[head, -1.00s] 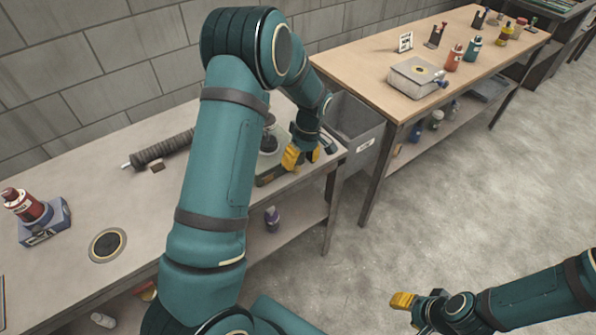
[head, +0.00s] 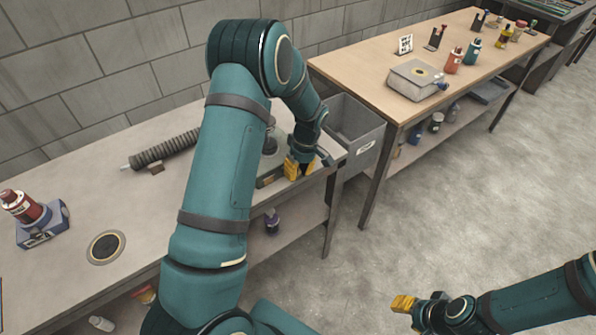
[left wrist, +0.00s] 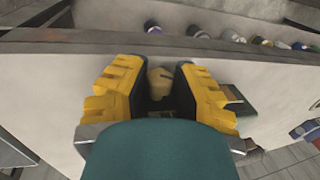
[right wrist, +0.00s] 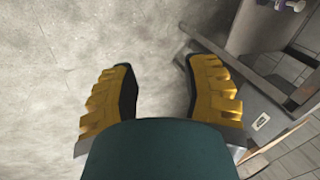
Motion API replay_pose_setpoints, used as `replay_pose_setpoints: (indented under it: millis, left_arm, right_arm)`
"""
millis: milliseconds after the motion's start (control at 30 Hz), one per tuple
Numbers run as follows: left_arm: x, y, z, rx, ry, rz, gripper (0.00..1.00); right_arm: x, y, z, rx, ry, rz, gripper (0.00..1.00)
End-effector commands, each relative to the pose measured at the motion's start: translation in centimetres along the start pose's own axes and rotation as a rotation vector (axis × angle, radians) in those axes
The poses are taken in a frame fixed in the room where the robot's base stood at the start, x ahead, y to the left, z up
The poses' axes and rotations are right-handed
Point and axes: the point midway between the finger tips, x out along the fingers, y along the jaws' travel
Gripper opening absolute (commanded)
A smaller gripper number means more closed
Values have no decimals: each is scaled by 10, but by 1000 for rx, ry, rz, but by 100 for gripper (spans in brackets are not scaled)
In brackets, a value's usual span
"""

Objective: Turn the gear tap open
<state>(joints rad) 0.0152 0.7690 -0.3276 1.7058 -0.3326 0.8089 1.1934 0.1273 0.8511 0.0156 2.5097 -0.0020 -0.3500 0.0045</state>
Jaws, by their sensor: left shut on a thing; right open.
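My left gripper (head: 299,169) is low over the right end of the grey bench (head: 180,205), near its front edge. In the left wrist view its yellow fingers (left wrist: 158,84) are shut around a small tan knob, which looks like the gear tap (left wrist: 160,82). The fingers and palm hide its lower part. In the head view the gripper hides the knob, and my left arm hides part of the device beside it. My right gripper (head: 405,303) is open and empty above the floor; its spread fingers show in the right wrist view (right wrist: 158,85).
A grey bin (head: 352,128) stands between the bench and the wooden table (head: 350,70). Open floor (head: 450,200) lies to the right.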

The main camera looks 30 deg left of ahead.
Motion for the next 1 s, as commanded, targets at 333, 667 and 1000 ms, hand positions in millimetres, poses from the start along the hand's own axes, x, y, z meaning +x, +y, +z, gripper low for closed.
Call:
replay_pose_setpoints:
  millis: [333, 667, 1000]
  left_arm:
    - [4, -2, 1, -3, -4, 148, 0]
    - [7, -4, 1, -3, -7, 440, 0]
    - [3, -4, 2, 2, -3, 488, 0]
  right_arm:
    - [14, 5, -1, -1, 5, 0, 47]
    - [47, 18, -5, -3, 21, 1, 47]
    - [50, 19, -6, -4, 26, 1, 47]
